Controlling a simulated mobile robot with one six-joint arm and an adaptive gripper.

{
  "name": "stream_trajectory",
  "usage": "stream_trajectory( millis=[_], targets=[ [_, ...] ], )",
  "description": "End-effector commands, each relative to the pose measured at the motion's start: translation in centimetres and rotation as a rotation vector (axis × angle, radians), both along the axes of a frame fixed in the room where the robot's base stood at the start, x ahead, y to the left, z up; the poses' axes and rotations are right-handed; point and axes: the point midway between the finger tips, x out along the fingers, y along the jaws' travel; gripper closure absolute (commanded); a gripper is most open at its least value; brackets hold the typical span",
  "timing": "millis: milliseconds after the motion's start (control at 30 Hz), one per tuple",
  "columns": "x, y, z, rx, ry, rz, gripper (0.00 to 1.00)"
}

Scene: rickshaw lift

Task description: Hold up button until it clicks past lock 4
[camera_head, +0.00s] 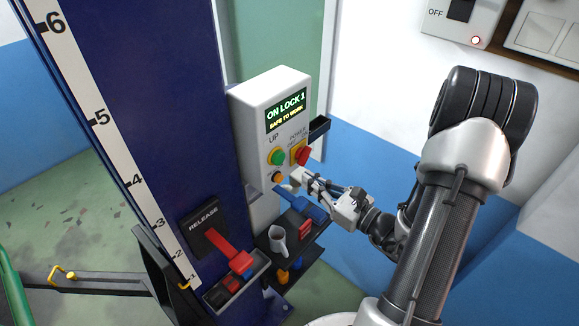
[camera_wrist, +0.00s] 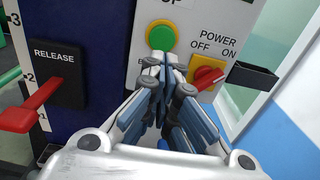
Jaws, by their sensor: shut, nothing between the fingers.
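The green UP button (camera_head: 278,157) sits in a yellow ring on the white control box (camera_head: 251,110). It also shows in the wrist view (camera_wrist: 162,38), just beyond my fingertips. The box's lit display (camera_head: 286,112) reads "ON LOCK 1" and "SAFE TO WORK". My gripper (camera_head: 294,174) is shut and empty, below and to the right of the button. In the wrist view the closed fingertips (camera_wrist: 166,65) appear just under the button's lower edge. I cannot tell the exact gap; the button's face is uncovered. The blue lift column (camera_head: 165,110) carries a scale from 1 to 6.
The red power switch (camera_head: 302,154) is right of the button, with a small black holder (camera_head: 319,128) beyond it. An orange button (camera_head: 278,177) is below. The red release lever (camera_head: 225,252) is lower left. A shelf with tools and a cup (camera_head: 278,240) lies under the box.

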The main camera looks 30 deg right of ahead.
Motion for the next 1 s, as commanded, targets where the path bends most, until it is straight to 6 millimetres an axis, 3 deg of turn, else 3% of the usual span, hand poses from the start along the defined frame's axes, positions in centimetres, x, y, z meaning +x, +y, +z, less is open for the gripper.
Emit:
stream_trajectory(
  millis=[200, 400, 867, 1000],
  targets=[
    [4.3, 1.6, 0.1, 0.0, 0.0, 0.005, 1.0],
    [6.6, 2.3, 0.0, -0.001, -0.001, 0.002, 1.0],
    [7.3, 2.5, -0.1, 0.0, -0.001, -0.001, 1.0],
    [8.4, 2.9, -0.3, -0.002, -0.002, 0.002, 1.0]
  ],
)
